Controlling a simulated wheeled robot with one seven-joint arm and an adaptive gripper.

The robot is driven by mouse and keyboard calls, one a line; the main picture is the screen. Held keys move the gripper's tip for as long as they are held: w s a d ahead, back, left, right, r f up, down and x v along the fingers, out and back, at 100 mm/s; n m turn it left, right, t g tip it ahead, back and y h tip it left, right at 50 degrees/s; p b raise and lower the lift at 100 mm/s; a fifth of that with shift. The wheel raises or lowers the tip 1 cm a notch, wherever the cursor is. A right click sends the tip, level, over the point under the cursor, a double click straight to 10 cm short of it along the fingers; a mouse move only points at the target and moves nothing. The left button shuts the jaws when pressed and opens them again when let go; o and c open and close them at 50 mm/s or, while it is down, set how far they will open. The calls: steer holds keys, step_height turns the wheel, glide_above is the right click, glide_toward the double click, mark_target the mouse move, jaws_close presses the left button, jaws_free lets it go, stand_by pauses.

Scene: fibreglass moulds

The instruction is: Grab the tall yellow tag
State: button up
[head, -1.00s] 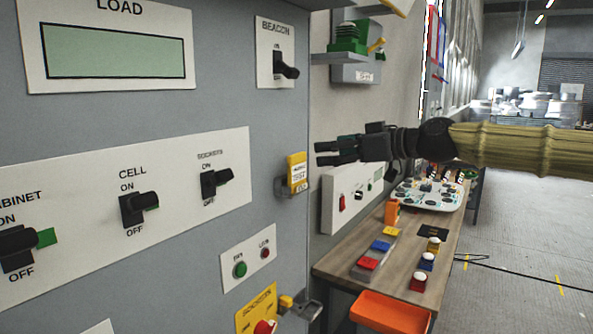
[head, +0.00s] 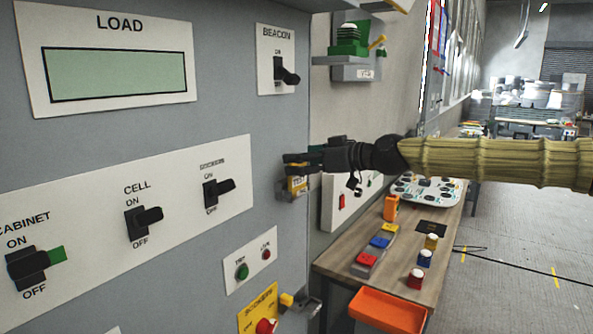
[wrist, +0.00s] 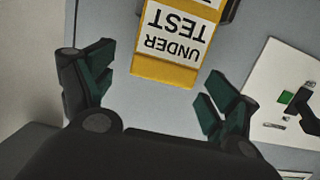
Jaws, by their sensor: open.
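The tall yellow tag (head: 297,186) hangs at the right edge of the grey cabinet front in the head view, partly hidden behind my gripper. In the wrist view the tag (wrist: 172,42) shows at the top middle, yellow with a white label reading "UNDER TEST" upside down. Its upper part runs out of the frame. My gripper (head: 286,163) is in front of the tag in the head view. In the wrist view my gripper (wrist: 155,87) is open and empty, with the tag's yellow end ahead of the space between the fingers.
The cabinet panel carries black rotary switches, such as the sockets switch (head: 218,190), left of the tag. A wooden bench (head: 345,262) with coloured blocks and an orange bin (head: 388,312) stands to the right.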

steer(key=shift+x, duration=0.8)
steer(key=c, duration=1)
